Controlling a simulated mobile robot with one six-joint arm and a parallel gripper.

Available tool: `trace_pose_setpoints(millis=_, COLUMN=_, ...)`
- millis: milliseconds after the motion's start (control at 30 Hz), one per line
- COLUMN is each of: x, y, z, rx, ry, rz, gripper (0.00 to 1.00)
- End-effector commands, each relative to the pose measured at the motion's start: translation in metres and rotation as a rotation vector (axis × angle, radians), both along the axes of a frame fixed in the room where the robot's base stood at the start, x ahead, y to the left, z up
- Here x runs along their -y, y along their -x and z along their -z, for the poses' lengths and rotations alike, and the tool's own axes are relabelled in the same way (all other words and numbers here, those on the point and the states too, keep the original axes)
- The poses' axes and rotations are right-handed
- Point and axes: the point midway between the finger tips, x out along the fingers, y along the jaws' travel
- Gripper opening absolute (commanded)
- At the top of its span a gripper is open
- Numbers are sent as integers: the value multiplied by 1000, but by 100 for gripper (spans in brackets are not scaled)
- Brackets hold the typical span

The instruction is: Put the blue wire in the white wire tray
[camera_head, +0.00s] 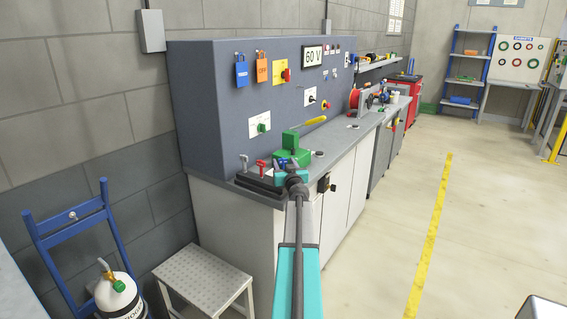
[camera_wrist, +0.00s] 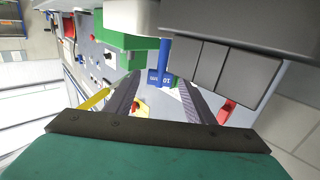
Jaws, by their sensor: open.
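My gripper (camera_head: 292,178) is at the near end of the grey bench, beside a green block and a dark base with small handles. In the wrist view its two dark ridged fingers (camera_wrist: 157,90) are apart, with nothing held between them. I cannot make out a blue wire for certain in either view. Small blue items (camera_head: 384,98) lie far along the bench, too small to identify. I cannot pick out the white wire tray either.
The green block (camera_head: 292,152) and red handle (camera_head: 262,167) stand close to my gripper. A grey panel (camera_head: 215,110) rises behind the bench (camera_head: 345,148). A red spool (camera_head: 354,98) is farther along. A step stool (camera_head: 205,275) stands at lower left. The floor (camera_head: 475,200) at right is open.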

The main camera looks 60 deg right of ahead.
Motion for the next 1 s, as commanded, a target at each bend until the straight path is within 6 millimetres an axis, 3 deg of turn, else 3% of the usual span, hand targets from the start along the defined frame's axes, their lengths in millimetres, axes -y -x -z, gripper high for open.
trace_pose_setpoints(millis=1000, x=-64, y=64, z=0, rx=0, ry=0, rz=1, gripper=49)
